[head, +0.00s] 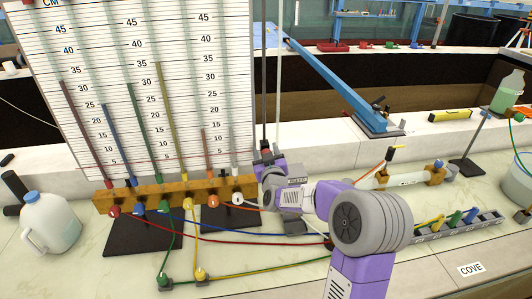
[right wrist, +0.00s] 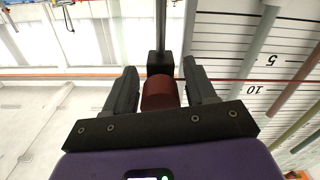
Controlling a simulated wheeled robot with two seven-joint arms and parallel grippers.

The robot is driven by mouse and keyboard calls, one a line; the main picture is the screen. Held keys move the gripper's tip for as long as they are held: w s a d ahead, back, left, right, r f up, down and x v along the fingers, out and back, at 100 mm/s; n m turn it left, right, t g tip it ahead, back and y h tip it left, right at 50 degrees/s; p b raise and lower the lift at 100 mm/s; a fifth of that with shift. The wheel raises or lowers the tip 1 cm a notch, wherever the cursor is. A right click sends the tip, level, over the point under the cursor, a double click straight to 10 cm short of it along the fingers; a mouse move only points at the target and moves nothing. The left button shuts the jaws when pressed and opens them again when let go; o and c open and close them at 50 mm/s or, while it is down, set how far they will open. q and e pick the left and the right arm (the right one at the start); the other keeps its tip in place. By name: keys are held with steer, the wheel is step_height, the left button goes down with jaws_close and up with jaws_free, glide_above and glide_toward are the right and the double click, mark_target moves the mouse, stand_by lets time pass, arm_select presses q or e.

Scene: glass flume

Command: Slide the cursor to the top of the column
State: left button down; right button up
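The cursor is a dark block (right wrist: 160,63) with a red-brown round knob (right wrist: 161,95), low on a dark upright column (head: 264,75) at the right edge of the scale board (head: 135,70). A thin red line runs from it across the board, between 5 and 10 in the right wrist view. My right gripper (head: 265,152) is at the cursor; in the right wrist view its fingers (right wrist: 160,90) stand either side of the knob with narrow gaps visible. In the head view the hand partly hides the cursor. My left gripper is out of view.
Slanted coloured tubes stand before the board, rising from a wooden manifold (head: 180,191) with red, blue, green and yellow hoses. A white jug (head: 48,222) stands at left. A pale rod rises beside the column.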

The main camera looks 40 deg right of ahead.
jaws_close()
steer(key=shift+r, duration=0.1)
step_height(320, 180, up, 30)
steer(key=p, duration=1.9)
steer(key=shift+p, duration=0.4)
steer(key=shift+o, duration=0.8)
jaws_free()
steer(key=b+v, duration=0.1)
steer(key=v, duration=0.6)
steer(key=shift+s, duration=0.3)
